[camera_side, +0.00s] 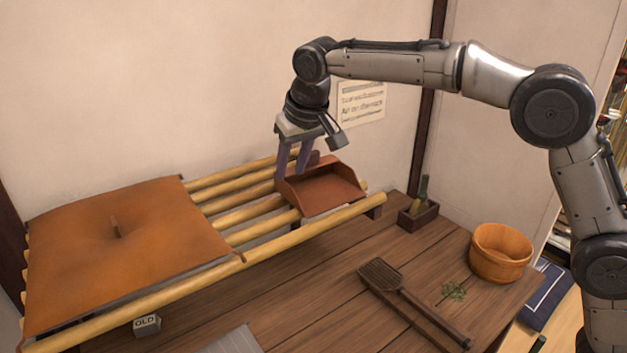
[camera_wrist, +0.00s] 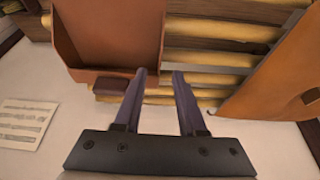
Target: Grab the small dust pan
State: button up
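The small dust pan (camera_side: 324,190) is reddish brown and lies on the bamboo rack near its right end. In the wrist view the dust pan (camera_wrist: 108,35) is at the upper left, with a short brown block-like handle (camera_wrist: 110,85) at its near edge. My gripper (camera_side: 291,172) is pointed down at the back left of the pan. In the wrist view my gripper (camera_wrist: 160,75) is open, its two fingers apart with bamboo poles showing between them. The handle sits just left of the left finger, not between the fingers. I cannot tell whether that finger touches it.
A wall is close behind the rack.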

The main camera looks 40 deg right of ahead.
jog(key=shift+x, duration=2.6)
grip_shut()
